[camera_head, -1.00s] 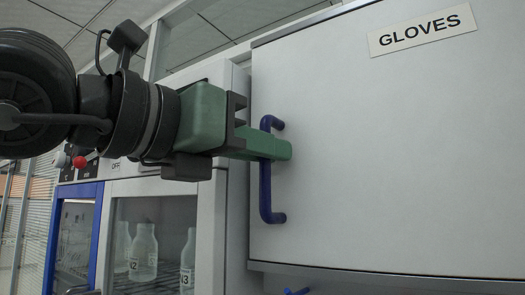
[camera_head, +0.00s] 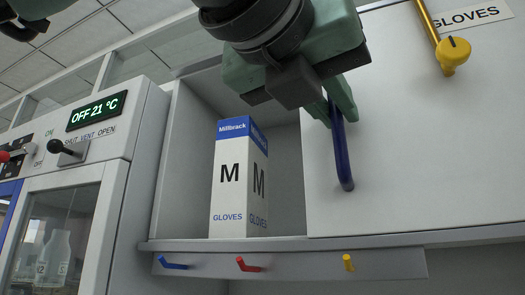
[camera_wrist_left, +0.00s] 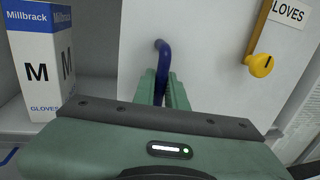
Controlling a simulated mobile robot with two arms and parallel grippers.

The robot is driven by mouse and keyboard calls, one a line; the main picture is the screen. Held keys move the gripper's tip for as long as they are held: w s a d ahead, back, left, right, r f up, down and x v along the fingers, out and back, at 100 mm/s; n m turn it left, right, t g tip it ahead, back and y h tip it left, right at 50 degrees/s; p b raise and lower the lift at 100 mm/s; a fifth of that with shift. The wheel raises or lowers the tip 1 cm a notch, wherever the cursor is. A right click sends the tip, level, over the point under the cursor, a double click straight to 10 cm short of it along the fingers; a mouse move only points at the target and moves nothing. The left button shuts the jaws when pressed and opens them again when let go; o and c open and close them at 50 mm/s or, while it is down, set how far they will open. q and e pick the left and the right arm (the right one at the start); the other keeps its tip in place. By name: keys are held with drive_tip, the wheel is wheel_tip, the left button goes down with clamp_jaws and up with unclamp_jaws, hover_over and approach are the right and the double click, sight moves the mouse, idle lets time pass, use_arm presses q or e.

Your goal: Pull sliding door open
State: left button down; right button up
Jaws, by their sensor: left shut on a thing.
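The white sliding door (camera_head: 400,160) with the GLOVES label is slid partly to the right, so the left part of the cabinet is open. Its blue handle (camera_head: 342,160) is upright near the door's left edge. My green left gripper (camera_head: 338,100) is shut on the handle, hiding its upper part. In the left wrist view the handle (camera_wrist_left: 162,58) rises between the two fingers (camera_wrist_left: 163,88). My right gripper is not in view.
A white and blue glove box (camera_head: 230,180) stands in the opened compartment. A yellow handle (camera_head: 440,40) is at upper right. Blue, red (camera_head: 247,265) and yellow hooks stick out below the cabinet. A glass-doored unit (camera_head: 60,230) with bottles and an OFF 21 °C display stands at left.

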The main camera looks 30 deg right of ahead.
use_arm(q)
drive_tip(key=shift+s+d+r, duration=0.1)
drive_tip(key=shift+s+d, duration=0.55)
drive_tip(key=shift+s, duration=0.25)
drive_tip(key=shift+s+d, duration=0.15)
drive_tip(key=shift+s, duration=0.05)
drive_tip(key=shift+w, duration=0.1)
drive_tip(key=c, duration=1.5)
unclamp_jaws()
drive_tip(key=shift+o, duration=0.2)
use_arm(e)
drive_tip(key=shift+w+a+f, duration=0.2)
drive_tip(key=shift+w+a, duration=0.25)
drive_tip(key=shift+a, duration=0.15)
